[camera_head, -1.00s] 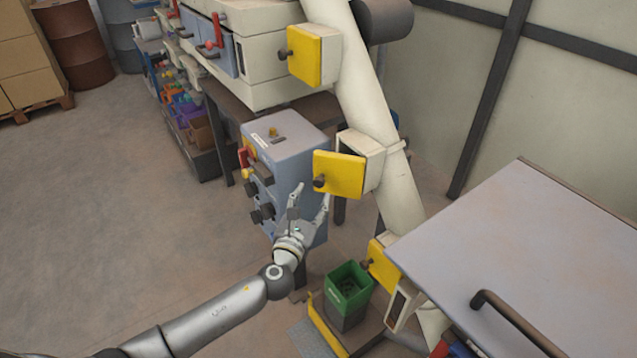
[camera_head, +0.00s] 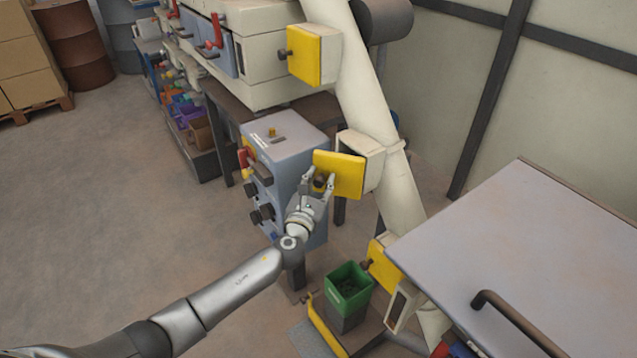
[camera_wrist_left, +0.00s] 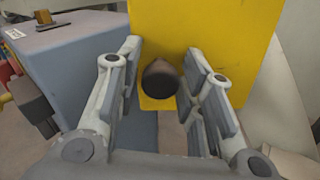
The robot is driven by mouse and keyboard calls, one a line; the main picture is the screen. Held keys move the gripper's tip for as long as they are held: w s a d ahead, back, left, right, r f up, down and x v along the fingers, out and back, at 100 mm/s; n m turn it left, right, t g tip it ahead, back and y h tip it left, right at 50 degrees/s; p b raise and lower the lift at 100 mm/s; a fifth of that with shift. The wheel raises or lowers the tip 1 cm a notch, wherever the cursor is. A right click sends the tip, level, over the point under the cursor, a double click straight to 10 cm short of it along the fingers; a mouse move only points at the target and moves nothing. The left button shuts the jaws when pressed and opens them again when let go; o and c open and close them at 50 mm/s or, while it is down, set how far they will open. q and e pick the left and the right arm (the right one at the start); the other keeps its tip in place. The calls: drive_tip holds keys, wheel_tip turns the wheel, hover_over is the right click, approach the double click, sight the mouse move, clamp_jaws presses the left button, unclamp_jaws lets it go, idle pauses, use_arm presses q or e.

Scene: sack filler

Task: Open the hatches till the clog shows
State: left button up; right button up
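A pale slanted chute (camera_head: 372,95) carries three yellow hatches with dark knobs. The upper hatch (camera_head: 306,57) looks shut. The middle hatch (camera_head: 345,178) has a dark strip between its door and pale housing; I cannot tell how far it is open. The lower hatch (camera_head: 384,268) stands beside a housing with a dark opening. My left gripper (camera_head: 319,181) is at the middle hatch. In the left wrist view, its open fingers (camera_wrist_left: 161,88) stand on either side of the dark knob (camera_wrist_left: 160,79), with gaps. No clog is visible. My right gripper is not in view.
A blue-grey control box (camera_head: 284,150) stands close left of my left gripper. A green bin (camera_head: 348,281) is below, near the lower hatch. A grey tabletop (camera_head: 540,250) with a dark handle fills the right front. Open floor (camera_head: 110,210) lies to the left.

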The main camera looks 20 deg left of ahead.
use_arm(q)
clamp_jaws()
drive_tip(key=shift+s+d+y, duration=0.1)
drive_tip(key=shift+s+y, duration=0.05)
drive_tip(key=shift+y, duration=0.15)
drive_tip(key=shift+s+d+n+y+p, duration=0.25)
drive_tip(key=shift+s+n+y+p, duration=0.1)
drive_tip(key=shift+n+y+p, duration=0.15)
drive_tip(key=shift+s+d+n+y+p, duration=0.35)
drive_tip(key=shift+s+n+y, duration=0.25)
drive_tip(key=shift+y, duration=0.5)
drive_tip(key=shift+s+d+n+g+y, duration=0.45)
drive_tip(key=shift+n+y, duration=0.2)
drive_tip(key=shift+y, duration=0.25)
drive_tip(key=shift+s+d+n+g+y, duration=0.45)
drive_tip(key=shift+n+y, duration=0.25)
drive_tip(key=shift+y, duration=0.2)
drive_tip(key=shift+s+d+n+g+y, duration=0.45)
drive_tip(key=shift+n+y, duration=0.2)
drive_tip(key=shift+y, duration=0.25)
